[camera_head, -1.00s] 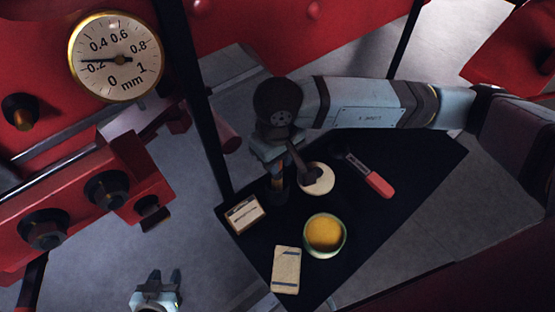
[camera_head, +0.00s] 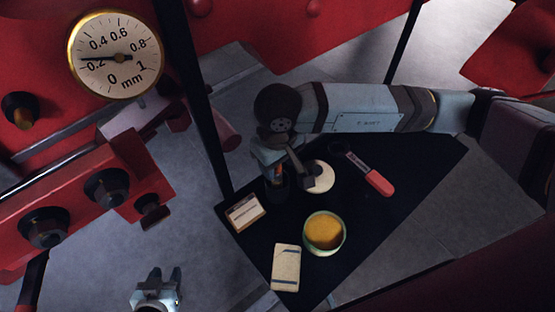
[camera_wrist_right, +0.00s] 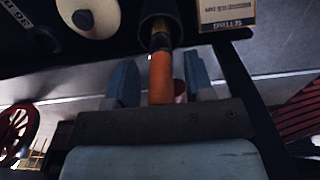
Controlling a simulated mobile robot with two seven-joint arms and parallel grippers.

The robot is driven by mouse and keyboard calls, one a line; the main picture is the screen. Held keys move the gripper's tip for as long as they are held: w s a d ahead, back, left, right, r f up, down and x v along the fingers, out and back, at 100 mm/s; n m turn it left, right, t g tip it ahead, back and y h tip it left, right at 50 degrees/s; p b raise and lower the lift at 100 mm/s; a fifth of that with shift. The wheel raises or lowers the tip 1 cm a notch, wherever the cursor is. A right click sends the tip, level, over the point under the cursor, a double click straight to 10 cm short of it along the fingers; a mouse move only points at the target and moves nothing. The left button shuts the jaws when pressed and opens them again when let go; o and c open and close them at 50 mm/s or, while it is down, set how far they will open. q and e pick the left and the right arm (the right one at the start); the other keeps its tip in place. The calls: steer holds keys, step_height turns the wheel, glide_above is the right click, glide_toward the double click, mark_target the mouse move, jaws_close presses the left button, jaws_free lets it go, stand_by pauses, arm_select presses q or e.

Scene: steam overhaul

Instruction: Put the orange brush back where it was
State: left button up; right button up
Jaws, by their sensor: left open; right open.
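The orange brush (camera_wrist_right: 161,78) stands between the two fingers of my right gripper (camera_wrist_right: 160,68) in the right wrist view. The fingers are open, with a gap on each side of the handle. The brush's metal collar and lower end go into a dark round cup (camera_wrist_right: 160,12), and its tip is hidden inside. In the head view my right gripper (camera_head: 269,160) is above the dark cup (camera_head: 279,187) at the tray's left side and largely covers the brush. My left gripper (camera_head: 162,281) is open and empty at the bottom left, away from the tray.
The black tray (camera_head: 385,220) also holds a cream disc (camera_head: 321,177), a red-handled tool (camera_head: 379,183), a tin of yellow paste (camera_head: 324,231), a small labelled box (camera_head: 245,212) and a cream notebook (camera_head: 286,268). A dark post (camera_head: 205,110) rises left of my right gripper. A dial gauge (camera_head: 113,57) is upper left.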

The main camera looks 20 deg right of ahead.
step_height(320, 180, up, 11)
steer(key=shift+r+b, duration=0.2)
steer(key=shift+b, duration=0.7)
steer(key=shift+r, duration=0.35)
steer(key=shift+s+a, duration=0.1)
